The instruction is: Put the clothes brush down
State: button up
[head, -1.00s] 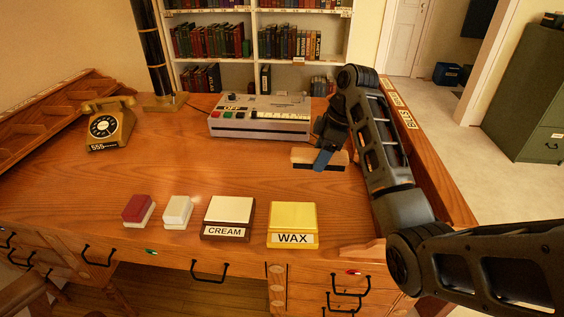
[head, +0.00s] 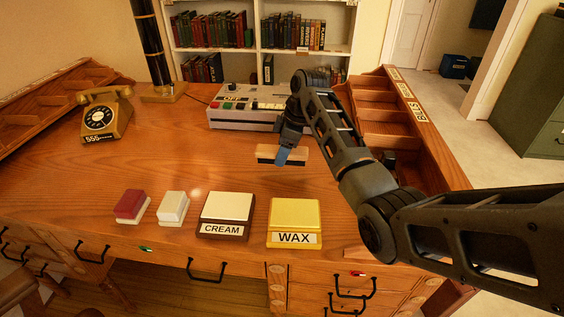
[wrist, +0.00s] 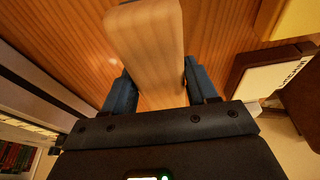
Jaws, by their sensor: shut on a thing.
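The clothes brush (head: 267,153) has a pale wooden back and a dark underside. It shows in the head view over the middle of the desk, in front of the grey machine. My gripper (head: 285,157) is shut on it, with blue fingers on either side. In the wrist view the brush's wooden back (wrist: 150,45) runs up between the two blue fingers (wrist: 155,90). The brush is close to the desk top (head: 220,172); I cannot tell if it touches.
Along the desk's front stand a red-topped block (head: 132,204), a white-topped block (head: 173,206), a CREAM box (head: 229,207) and a yellow WAX box (head: 295,213). A telephone (head: 105,118) is at left, the grey machine (head: 235,120) behind. Bare wood lies left of the brush.

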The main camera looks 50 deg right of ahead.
jog(key=shift+s+d+x, duration=0.1)
jog(key=shift+s+x, duration=0.05)
jog(key=shift+x, duration=0.85)
jog(key=shift+s+d+x, duration=0.15)
jog(key=shift+s+x, duration=0.05)
jog(key=shift+x, duration=0.8)
jog(key=shift+f, duration=0.3)
jog(key=o, duration=0.9)
jog(key=shift+o, duration=0.2)
jog(key=shift+r, duration=0.1)
jog(key=v, duration=1.2)
jog(key=shift+d, duration=0.1)
